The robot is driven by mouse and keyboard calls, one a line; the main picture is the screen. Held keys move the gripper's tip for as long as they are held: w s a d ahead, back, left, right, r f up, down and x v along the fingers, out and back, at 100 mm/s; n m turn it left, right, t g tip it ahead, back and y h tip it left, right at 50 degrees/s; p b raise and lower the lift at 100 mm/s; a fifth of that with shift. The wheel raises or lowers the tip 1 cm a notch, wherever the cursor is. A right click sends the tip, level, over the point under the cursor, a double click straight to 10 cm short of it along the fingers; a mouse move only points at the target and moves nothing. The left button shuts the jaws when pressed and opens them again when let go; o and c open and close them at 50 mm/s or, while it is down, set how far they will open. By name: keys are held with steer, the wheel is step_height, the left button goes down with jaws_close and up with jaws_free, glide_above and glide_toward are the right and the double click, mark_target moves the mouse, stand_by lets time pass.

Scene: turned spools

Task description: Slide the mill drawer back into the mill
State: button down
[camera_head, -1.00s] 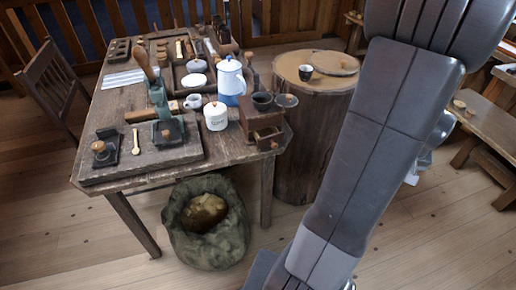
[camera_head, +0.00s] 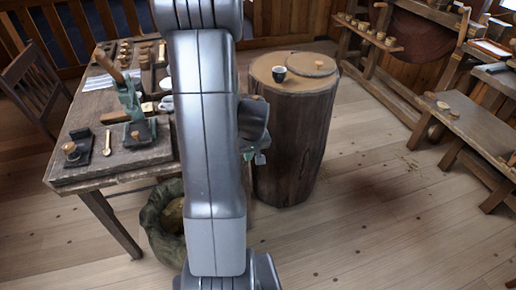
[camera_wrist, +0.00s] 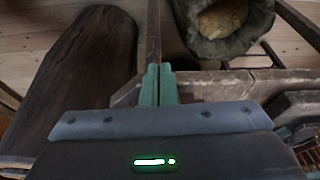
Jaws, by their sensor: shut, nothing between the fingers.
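The mill and its drawer are hidden behind my arm in the head view; a small rim at the arm's right edge may be the dish beside the mill, but I cannot tell. In the wrist view my gripper (camera_wrist: 158,84) has its green fingertips together and empty, beside the table's edge (camera_wrist: 235,76). Its body covers the area below, and I cannot make out the drawer there. In the head view a bit of my gripper (camera_head: 260,159) shows right of the arm, in front of the stump.
The stump (camera_head: 290,140) carries a dark cup (camera_head: 279,73) and stands close to my gripper. A sack (camera_head: 160,222) stands on the floor by the table (camera_head: 85,185); it also shows in the wrist view (camera_wrist: 262,38).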

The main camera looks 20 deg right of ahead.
steer(key=w, duration=0.2)
steer(key=w+f+p, duration=0.1)
steer(key=w, duration=0.1)
steer(key=shift+w+a, duration=0.15)
steer(key=shift+w+a, duration=0.15)
steer(key=shift+w, duration=1.8)
